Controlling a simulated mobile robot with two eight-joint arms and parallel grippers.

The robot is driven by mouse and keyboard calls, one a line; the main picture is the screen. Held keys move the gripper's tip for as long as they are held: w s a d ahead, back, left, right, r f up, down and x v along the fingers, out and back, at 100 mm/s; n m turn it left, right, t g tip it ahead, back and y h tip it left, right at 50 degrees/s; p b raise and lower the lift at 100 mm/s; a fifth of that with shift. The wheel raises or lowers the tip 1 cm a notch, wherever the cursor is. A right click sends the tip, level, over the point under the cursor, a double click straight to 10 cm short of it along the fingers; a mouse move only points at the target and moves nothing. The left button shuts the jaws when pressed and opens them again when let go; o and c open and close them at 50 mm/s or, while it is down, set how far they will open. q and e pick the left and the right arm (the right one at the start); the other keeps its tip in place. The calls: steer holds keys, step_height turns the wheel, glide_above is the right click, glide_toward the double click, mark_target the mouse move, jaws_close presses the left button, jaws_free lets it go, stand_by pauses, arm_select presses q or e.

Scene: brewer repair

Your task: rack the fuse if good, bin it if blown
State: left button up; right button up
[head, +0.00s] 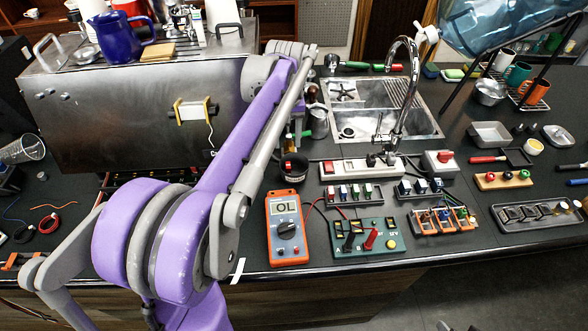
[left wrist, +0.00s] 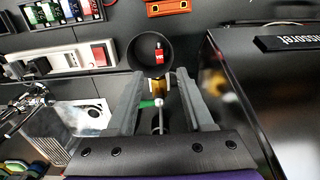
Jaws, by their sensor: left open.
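A small red fuse (left wrist: 159,54) with pale lettering lies inside a round black bin (left wrist: 134,52) in the left wrist view. In the head view the bin (head: 296,178) stands behind the multimeter, with a bit of red inside. My left gripper (left wrist: 157,82) is open, its fingers spread just short of the bin, and no fuse is between them. The fuse rack (head: 352,203) holds several coloured fuses in a row. The orange multimeter (head: 286,243) reads OL. The test board (head: 366,248) has black and red probes on it. My right gripper is not in view.
A white power strip (head: 361,168) with a red switch lies behind the racks. The sink (head: 375,100) and tap are farther back. The large steel brewer (head: 120,115) stands at the left. Trays and tools crowd the right side.

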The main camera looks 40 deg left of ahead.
arm_select(q)
step_height(320, 180, up, 5)
steer(key=shift+r, duration=0.2)
steer(key=shift+f, duration=0.1)
stand_by(0.4)
